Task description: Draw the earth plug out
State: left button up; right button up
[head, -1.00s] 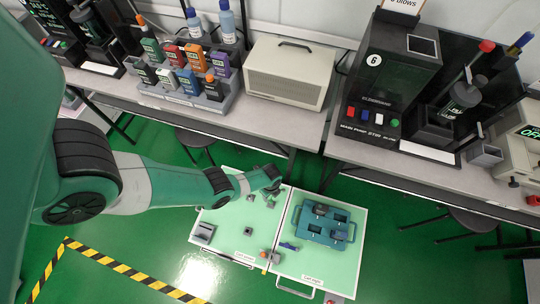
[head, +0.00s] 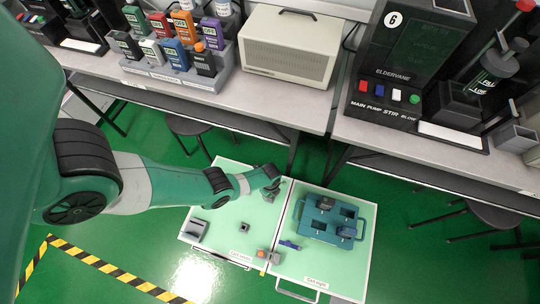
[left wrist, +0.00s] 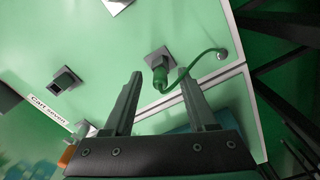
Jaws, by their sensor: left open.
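In the left wrist view, a dark green plug (left wrist: 160,76) sits in a grey square socket (left wrist: 157,58) on a pale green panel (left wrist: 100,40). A green cable (left wrist: 198,58) curves from it to a round fitting (left wrist: 221,54) on the right. My left gripper (left wrist: 160,82) is open, its two fingers pointing at the socket. In the picture the plug lies between the fingertips; the exact depth between them is unclear. In the head view my left gripper (head: 271,183) is over the far right part of the left panel, hiding the plug. My right gripper does not show.
Another socket (left wrist: 65,80) stands to the left on the panel, near a "Cart seven" label (left wrist: 48,113). A blue tray (head: 325,220) lies on the right panel. An orange-ended item (head: 261,254) lies near the front. Benches with equipment (head: 290,48) stand behind.

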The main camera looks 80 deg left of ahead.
pick_arm(q)
jog(key=shift+f, duration=0.3)
jog(key=shift+c, duration=0.2)
grip_shut()
dwell(1.6)
